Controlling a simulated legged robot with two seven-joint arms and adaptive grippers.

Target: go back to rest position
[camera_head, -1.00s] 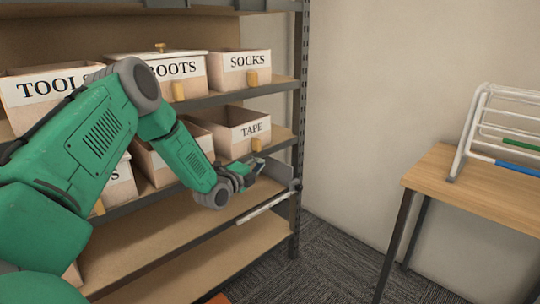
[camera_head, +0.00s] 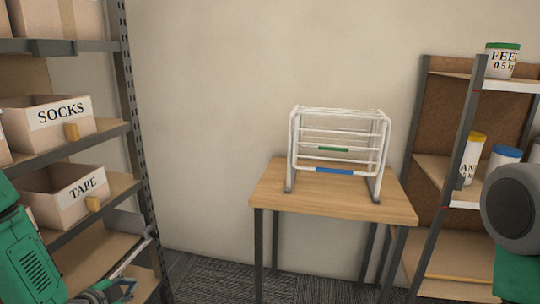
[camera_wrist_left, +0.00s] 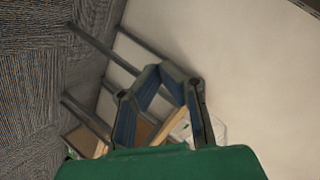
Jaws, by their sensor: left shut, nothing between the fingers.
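My left gripper (camera_head: 122,288) is low at the left edge of the head view, in front of the shelf unit's lower shelves. In the left wrist view my left gripper (camera_wrist_left: 160,72) has its fingertips together, with nothing between them. My green left forearm shows at the lower left. A grey joint and green part of my right arm show at the right edge of the head view. My right gripper is out of sight.
The shelf unit (camera_head: 130,110) at left holds the SOCKS box (camera_head: 45,125) and TAPE box (camera_head: 62,203). A wooden table (camera_head: 270,190) bears a white rack (camera_head: 340,128). A shelf (camera_head: 440,175) with a FEED can (camera_head: 503,62) stands right. Carpet shows between shelf unit and table.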

